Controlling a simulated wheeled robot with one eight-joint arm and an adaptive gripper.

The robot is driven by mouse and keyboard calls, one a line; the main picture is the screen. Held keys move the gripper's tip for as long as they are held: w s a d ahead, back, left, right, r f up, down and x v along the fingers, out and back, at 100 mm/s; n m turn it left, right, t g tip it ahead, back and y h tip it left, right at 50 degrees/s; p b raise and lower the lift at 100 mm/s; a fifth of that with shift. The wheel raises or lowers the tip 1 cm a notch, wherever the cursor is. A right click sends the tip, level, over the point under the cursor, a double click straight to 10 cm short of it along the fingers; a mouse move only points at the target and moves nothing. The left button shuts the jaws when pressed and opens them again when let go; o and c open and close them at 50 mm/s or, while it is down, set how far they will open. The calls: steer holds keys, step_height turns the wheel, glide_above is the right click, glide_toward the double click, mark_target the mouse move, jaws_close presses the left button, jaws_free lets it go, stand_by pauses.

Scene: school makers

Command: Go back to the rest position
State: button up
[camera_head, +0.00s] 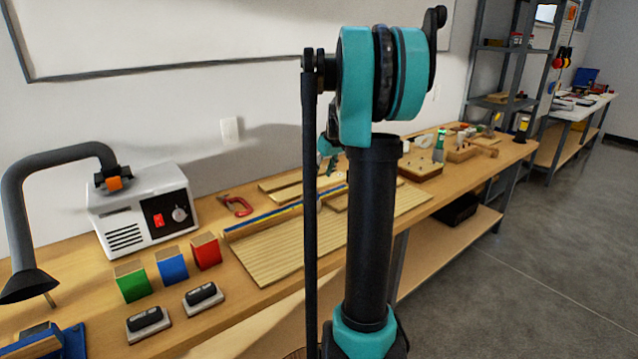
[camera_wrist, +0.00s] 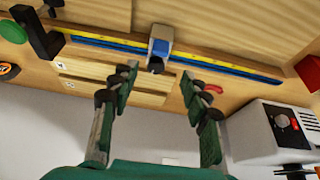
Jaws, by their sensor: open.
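My gripper (camera_wrist: 158,85) is open in the wrist view, its two dark green fingers spread apart with nothing between the tips. In the head view the gripper is mostly hidden behind my arm; only a small teal part shows above the workbench (camera_head: 265,315). A small blue and grey object (camera_wrist: 160,45) lies past the fingertips in the wrist view, on or beside a long blue and yellow strip (camera_wrist: 225,68). It appears apart from the fingers.
A white machine (camera_head: 143,213) with a grey hose, a red clamp (camera_head: 236,206), green (camera_head: 132,281), blue (camera_head: 172,265) and red blocks (camera_head: 206,251), and two black-topped erasers (camera_head: 148,322) crowd the bench's left. Grey shelving (camera_head: 503,75) stands behind right. The floor (camera_head: 530,270) at right is clear.

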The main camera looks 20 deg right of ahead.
steer(key=shift+s+r, duration=0.25)
steer(key=shift+r, duration=0.3)
steer(key=s+a+f+m, duration=0.1)
steer(key=s+a+f, duration=0.4)
steer(key=s, duration=0.5)
steer(key=s+a+f+m+h, duration=0.1)
steer(key=s+a+f, duration=0.4)
steer(key=s, duration=0.6)
steer(key=s+a+f+m, duration=0.1)
steer(key=s+a+f, duration=0.3)
steer(key=s+f, duration=0.3)
steer(key=s, duration=0.4)
steer(key=shift+a+f+m, duration=0.25)
steer(key=shift+a+m, duration=0.05)
steer(key=shift+a, duration=0.1)
steer(key=shift+c, duration=0.5)
